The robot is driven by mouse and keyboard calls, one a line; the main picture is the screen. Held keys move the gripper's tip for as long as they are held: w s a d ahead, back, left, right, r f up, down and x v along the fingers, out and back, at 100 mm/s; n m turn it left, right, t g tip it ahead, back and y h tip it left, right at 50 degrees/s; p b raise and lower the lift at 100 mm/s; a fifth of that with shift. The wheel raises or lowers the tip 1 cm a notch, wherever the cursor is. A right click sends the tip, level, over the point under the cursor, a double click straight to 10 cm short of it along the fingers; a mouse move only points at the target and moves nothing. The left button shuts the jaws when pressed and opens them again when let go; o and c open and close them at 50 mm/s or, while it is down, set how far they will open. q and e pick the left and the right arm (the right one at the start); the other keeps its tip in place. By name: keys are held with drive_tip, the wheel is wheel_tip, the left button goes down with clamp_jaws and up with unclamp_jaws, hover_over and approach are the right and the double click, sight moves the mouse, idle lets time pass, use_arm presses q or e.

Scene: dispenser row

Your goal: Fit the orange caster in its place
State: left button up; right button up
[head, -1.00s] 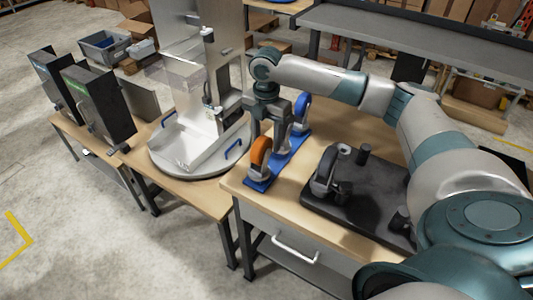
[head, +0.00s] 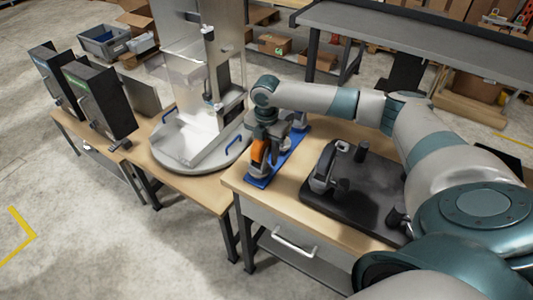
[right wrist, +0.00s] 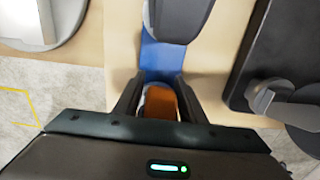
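The orange caster (head: 260,152) stands on the near end of a blue base plate (head: 258,183) on the wooden table. In the right wrist view, its orange wheel (right wrist: 160,104) sits between the two fingers of my right gripper (right wrist: 158,100). My right gripper (head: 264,148) points down over the caster, fingers open on both sides of it; a firm grip does not show. A black board (head: 360,205) to the right carries a grey-wheeled caster (head: 323,168) and dark posts (head: 362,150). My left gripper is not in view.
Another caster (head: 300,118) stands at the far end of the blue plate, partly hidden by my arm. A round turntable (head: 190,160) with blue handles and a clear dispenser stands left. Black dispensers (head: 100,98) stand further left. A grey bench (head: 400,40) is behind.

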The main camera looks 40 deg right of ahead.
sight(263, 151)
drive_tip(key=c, duration=0.7)
drive_tip(key=shift+a+r+p, duration=0.2)
drive_tip(key=shift+r+p, duration=0.35)
drive_tip(key=shift+r, duration=0.7)
drive_tip(key=shift+s+a+m+b, duration=0.15)
drive_tip(key=shift+a+m+b, duration=0.25)
drive_tip(key=shift+a, duration=0.15)
drive_tip(key=s+a+m+b, duration=0.1)
drive_tip(key=a+m, duration=0.2)
drive_tip(key=s+a+r+m+b, duration=0.1)
drive_tip(key=s+a+m+b, duration=0.1)
drive_tip(key=a+m, duration=0.1)
drive_tip(key=s+a+m+b, duration=0.2)
drive_tip(key=a+m, duration=0.2)
drive_tip(key=a, duration=0.1)
drive_tip(key=shift+s+r, duration=0.15)
clamp_jaws()
drive_tip(key=s+a+r+m+b, duration=0.1)
drive_tip(key=s+a+m+b, duration=0.4)
drive_tip(key=s+m, duration=0.3)
drive_tip(key=shift+s+a+m, duration=0.3)
drive_tip(key=shift+a+m, duration=0.25)
drive_tip(key=shift+m, duration=1.25)
drive_tip(key=shift+d, duration=0.15)
